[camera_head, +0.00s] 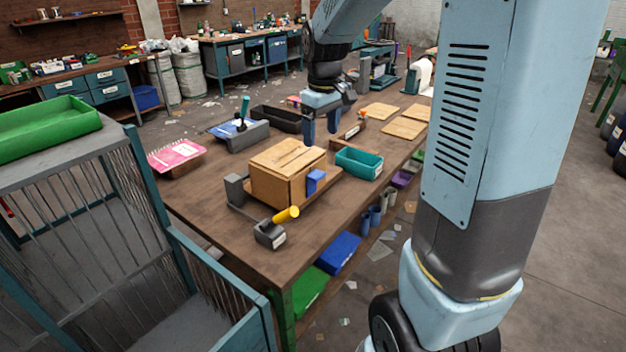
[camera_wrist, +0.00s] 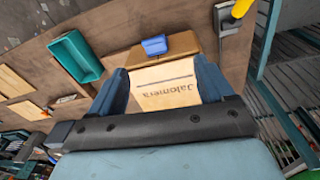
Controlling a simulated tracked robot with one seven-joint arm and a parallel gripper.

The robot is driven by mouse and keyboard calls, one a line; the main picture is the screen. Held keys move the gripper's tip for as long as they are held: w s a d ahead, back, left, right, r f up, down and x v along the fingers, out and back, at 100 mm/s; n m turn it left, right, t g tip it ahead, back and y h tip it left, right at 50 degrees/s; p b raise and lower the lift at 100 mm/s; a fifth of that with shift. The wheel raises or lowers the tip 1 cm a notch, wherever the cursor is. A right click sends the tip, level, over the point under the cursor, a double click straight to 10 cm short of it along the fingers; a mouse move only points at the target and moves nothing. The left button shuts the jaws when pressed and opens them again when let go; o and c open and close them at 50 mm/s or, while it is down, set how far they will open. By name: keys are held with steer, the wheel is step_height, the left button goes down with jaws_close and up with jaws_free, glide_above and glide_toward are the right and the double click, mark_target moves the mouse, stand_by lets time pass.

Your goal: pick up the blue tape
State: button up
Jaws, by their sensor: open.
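The blue tape (camera_head: 316,181) is a small blue block-like piece at the right front side of a cardboard box (camera_head: 280,178) on the table. In the wrist view my gripper (camera_wrist: 162,68) is open, and the box top (camera_wrist: 168,88), printed "Jalomera", shows between the fingers. Nothing is held.
A teal tray (camera_head: 359,163) stands right of the box. A pink pad (camera_head: 176,154), a dark tray (camera_head: 278,119) and flat tan boards (camera_head: 404,127) lie around. The table's front left is bare.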

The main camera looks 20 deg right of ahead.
steer(key=n+g, duration=0.1)
glide_above(315, 173)
step_height(315, 173, down, 5)
step_height(315, 173, down, 14)
steer(key=shift+s+r, duration=0.1)
stand_by(0.4)
steer(key=shift+a, duration=0.1)
steer(key=c, duration=1.2)
